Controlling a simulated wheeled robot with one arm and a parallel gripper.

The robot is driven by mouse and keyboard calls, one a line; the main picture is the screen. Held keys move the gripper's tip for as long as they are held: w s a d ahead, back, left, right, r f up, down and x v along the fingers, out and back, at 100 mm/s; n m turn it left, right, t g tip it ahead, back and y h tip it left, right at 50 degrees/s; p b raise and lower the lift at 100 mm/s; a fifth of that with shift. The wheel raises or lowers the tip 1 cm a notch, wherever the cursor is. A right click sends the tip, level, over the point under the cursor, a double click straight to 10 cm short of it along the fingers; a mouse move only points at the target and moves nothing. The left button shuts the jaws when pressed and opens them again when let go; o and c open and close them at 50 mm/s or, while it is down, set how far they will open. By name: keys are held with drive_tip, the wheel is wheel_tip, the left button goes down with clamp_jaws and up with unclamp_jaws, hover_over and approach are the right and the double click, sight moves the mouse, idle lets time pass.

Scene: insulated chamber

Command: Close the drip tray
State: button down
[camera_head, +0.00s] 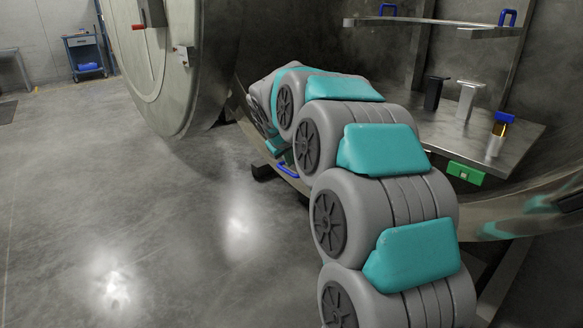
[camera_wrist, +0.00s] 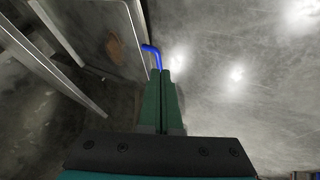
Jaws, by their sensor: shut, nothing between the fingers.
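A blue handle (camera_head: 288,171) shows low at the chamber's front rim, just beyond my arm. I take it to be the drip tray's handle; most of the tray is hidden in the head view. In the wrist view the blue handle (camera_wrist: 152,52) stands out from the edge of a grey metal panel (camera_wrist: 122,38), which may be the tray. My gripper (camera_wrist: 165,72) has green fingers, shut together and empty. Their tips are right at the handle's end; I cannot tell whether they touch it. In the head view the fingertips are mostly hidden behind my arm.
The round chamber door (camera_head: 160,70) stands open at the left. Inside are a metal shelf (camera_head: 515,140) with a black item, a white item and a blue-capped bottle (camera_head: 497,135), a green handle (camera_head: 465,173) and an upper rack (camera_head: 430,23). The floor (camera_head: 150,220) at left is clear.

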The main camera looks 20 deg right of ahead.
drive_tip(key=w+d+f+p, duration=0.1)
drive_tip(key=w+d+f, duration=0.5)
drive_tip(key=f, duration=0.2)
drive_tip(key=shift+w+d+p, duration=0.2)
drive_tip(key=shift+d+p, duration=0.15)
drive_tip(key=shift+d, duration=0.05)
